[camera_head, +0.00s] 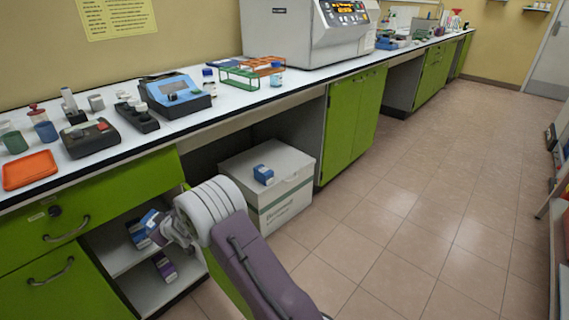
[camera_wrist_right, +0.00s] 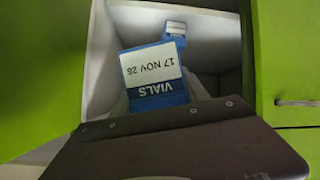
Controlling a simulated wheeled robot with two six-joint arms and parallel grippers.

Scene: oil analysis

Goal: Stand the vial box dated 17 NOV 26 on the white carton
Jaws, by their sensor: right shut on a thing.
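The vial box (camera_wrist_right: 153,74) is blue with a white label reading VIALS and 17 NOV 26, upside down in the right wrist view. In the head view this blue box (camera_head: 152,221) is tilted at the open cupboard. My right gripper (camera_head: 160,229) is shut on it; the fingertips are mostly hidden. The white carton (camera_head: 286,200) stands on the floor in the recess under the counter, right of my gripper. A small blue box (camera_head: 263,174) sits on its top. My left gripper is not in view.
The open cupboard has an upper shelf (camera_head: 120,259) with another blue box (camera_head: 136,236), and a purple box (camera_head: 165,266) below. A green door edge (camera_head: 222,277) stands between cupboard and carton. The carton's top is bare around the small box.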

